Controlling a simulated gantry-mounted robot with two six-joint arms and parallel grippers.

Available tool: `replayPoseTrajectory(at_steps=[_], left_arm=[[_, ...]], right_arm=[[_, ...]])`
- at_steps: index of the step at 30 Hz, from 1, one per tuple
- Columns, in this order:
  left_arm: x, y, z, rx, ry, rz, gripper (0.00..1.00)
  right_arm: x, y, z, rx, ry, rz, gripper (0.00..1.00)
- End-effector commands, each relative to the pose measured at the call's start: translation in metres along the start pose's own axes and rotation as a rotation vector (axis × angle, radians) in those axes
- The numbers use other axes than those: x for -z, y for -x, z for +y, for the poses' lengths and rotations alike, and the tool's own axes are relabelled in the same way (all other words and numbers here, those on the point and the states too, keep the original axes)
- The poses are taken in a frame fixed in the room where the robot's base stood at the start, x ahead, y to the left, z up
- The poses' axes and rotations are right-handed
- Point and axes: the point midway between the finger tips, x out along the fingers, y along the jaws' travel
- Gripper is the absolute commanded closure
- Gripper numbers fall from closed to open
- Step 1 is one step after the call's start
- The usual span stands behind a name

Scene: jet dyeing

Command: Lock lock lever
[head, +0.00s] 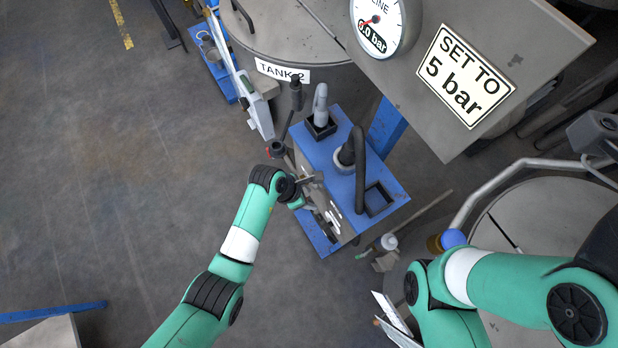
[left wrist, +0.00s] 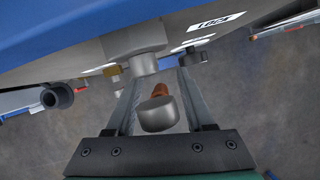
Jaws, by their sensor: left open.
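My left gripper (head: 312,183) is at the left face of a blue-topped control stand (head: 325,150). In the left wrist view its two fingers (left wrist: 161,98) are apart. A grey round knob with an orange-brown stem (left wrist: 158,116) shows between them, with no clear grip on it. A white label reading LOCK (left wrist: 222,19) appears upside down on the grey panel beyond. A grey boss (left wrist: 147,62) sticks out of the panel near the fingertips. I cannot tell for sure which part is the lock lever. My right arm shows at lower right, but its gripper is not in view.
Several dark-knobbed levers (head: 277,149) and a curved black handle (head: 359,168) stand on or beside the stand. A pressure gauge (head: 378,22) and a SET TO 5 bar sign (head: 465,75) are above. TANK 2 (head: 283,71) is behind.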

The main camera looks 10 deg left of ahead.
Motion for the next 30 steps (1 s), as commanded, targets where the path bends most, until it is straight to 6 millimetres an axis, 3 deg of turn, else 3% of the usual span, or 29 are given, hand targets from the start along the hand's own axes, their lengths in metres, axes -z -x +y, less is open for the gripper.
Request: replayPoseTrajectory(at_steps=[9,18,30], left_arm=[[-0.0005,-0.0035,0.0001,0.0,0.0,0.0,0.49],[-0.0005,-0.0034,0.0,0.0,0.0,-0.001,1.0],[-0.0005,-0.0033,-0.0001,0.0,0.0,-0.001,1.0]], right_arm=[[-0.0008,0.0011,0.0,0.0,0.0,0.0,0.47],[-0.0009,0.0011,0.0,0.0,0.0,0.0,0.47],[-0.0008,0.0011,0.0,0.0,0.0,0.0,0.47]])
